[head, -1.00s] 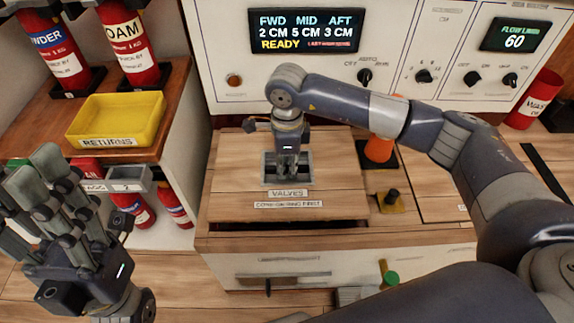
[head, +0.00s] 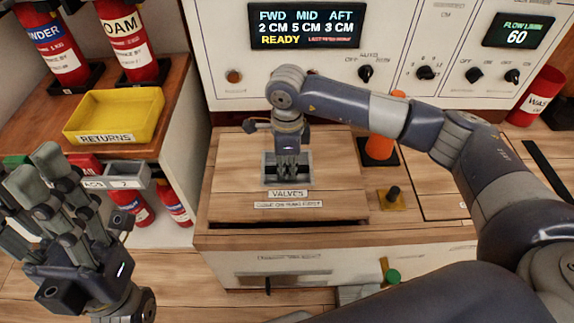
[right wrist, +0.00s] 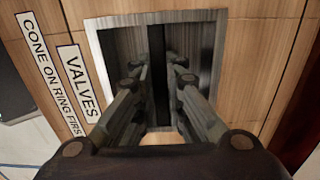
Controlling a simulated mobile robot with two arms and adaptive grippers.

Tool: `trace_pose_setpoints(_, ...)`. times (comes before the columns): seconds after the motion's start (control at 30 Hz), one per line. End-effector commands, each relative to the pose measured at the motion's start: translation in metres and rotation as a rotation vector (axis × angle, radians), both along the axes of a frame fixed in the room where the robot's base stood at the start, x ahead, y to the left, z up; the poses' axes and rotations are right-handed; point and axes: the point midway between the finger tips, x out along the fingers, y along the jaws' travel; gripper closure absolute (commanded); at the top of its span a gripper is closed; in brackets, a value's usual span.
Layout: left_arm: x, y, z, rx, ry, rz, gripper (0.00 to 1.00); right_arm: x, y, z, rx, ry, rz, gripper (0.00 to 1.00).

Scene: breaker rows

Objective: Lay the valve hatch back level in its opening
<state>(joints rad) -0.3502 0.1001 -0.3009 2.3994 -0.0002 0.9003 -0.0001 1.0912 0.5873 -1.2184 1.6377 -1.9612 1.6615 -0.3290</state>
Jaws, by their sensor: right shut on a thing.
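The valve hatch (head: 235,185) is a wooden panel labelled VALVES in the counter top. A dark gap shows along its front edge, so that edge does not look flush; the exact tilt is hard to tell. A grey metal recess (head: 304,178) is set in the hatch. My right gripper (head: 288,172) reaches down into it from above. In the right wrist view its fingers (right wrist: 158,90) are on both sides of a dark bar (right wrist: 157,60) inside the recess, shut on this handle. My left gripper (head: 40,200) is at the left, fingers spread, empty, away from the hatch.
An orange cone (head: 380,140) stands on a dark base behind right of the hatch. A yellow plate with a dark knob (head: 391,198) lies right of it. The control panel (head: 225,70) rises behind. A yellow RETURNS tray (head: 117,112) and extinguishers (head: 50,45) are at left.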

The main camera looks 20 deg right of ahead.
Motion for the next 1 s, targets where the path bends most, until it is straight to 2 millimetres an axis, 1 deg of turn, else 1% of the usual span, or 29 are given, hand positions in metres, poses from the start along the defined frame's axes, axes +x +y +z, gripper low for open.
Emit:
trace_pose_setpoints(0.53, 0.001, 0.0, -0.012, 0.002, 0.005, 0.0, 0.53, 0.001, 0.001, -0.015, 0.002, -0.005, 0.0, 1.0)
trace_pose_setpoints(1.0, 0.002, -0.001, -0.006, 0.005, -0.037, 0.002, 0.53, 0.001, 0.001, -0.028, 0.002, -0.005, 0.001, 1.0)
